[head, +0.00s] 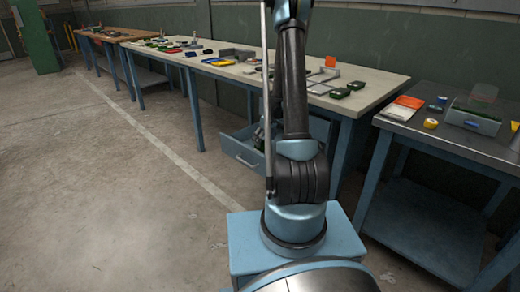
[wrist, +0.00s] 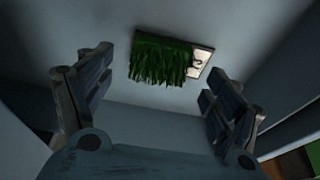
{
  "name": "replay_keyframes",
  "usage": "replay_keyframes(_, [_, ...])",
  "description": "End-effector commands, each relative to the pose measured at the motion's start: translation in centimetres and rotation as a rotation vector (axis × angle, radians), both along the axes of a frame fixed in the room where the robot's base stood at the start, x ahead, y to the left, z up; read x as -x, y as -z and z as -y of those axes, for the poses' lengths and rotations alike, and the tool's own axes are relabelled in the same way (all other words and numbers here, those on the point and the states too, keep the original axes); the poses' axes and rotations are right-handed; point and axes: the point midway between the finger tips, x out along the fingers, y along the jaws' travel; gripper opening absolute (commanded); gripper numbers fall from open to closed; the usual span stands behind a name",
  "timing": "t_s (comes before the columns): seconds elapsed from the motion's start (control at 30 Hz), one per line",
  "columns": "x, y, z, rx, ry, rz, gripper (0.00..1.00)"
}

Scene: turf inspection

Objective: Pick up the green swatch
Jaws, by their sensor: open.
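The green swatch (wrist: 160,58) is a small patch of green turf with a white tag on its right side bearing a dark mark. It lies on the pale floor of what looks like the open drawer (head: 243,152) under the long workbench. In the wrist view my gripper (wrist: 156,75) is open, one finger on each side of the picture, with the swatch between and beyond the fingertips. I see no contact. In the head view my arm hides most of the gripper and the drawer's inside.
Drawer walls stand close around the fingers in the wrist view. The long workbench (head: 385,82) holds several swatches and tools above. To the right, a dark-topped table (head: 455,140) carries a grey bin (head: 472,122), an orange-and-white item (head: 402,107) and a yellow roll (head: 431,123). Floor on the left is clear.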

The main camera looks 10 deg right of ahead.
Motion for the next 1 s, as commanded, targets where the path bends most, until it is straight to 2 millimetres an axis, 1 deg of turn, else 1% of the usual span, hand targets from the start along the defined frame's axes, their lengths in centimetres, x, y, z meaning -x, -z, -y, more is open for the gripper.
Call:
replay_keyframes(0.03, [-0.1,0.7,0.0,0.0,0.0,0.0,0.83])
replay_keyframes(0.1, [-0.3,1.4,-0.2,0.0,0.0,0.0,0.83])
replay_keyframes(0.23, [-0.4,2.3,-0.3,0.0,0.0,0.0,0.83])
replay_keyframes(0.37, [-0.6,2.7,-0.4,0.0,0.0,0.0,0.83])
replay_keyframes(0.57, [-0.5,2.7,-0.3,0.0,0.0,0.0,0.83])
replay_keyframes(0.6, [-0.5,2.8,-0.3,0.0,0.001,0.0,0.81])
replay_keyframes(0.63, [-0.5,2.7,-0.3,0.0,0.001,0.0,0.74])
replay_keyframes(0.8, [-0.5,2.7,-0.3,0.0,0.001,0.0,0.48])
replay_keyframes(1.0, [-0.5,2.7,-0.3,0.0,0.001,0.0,0.48])
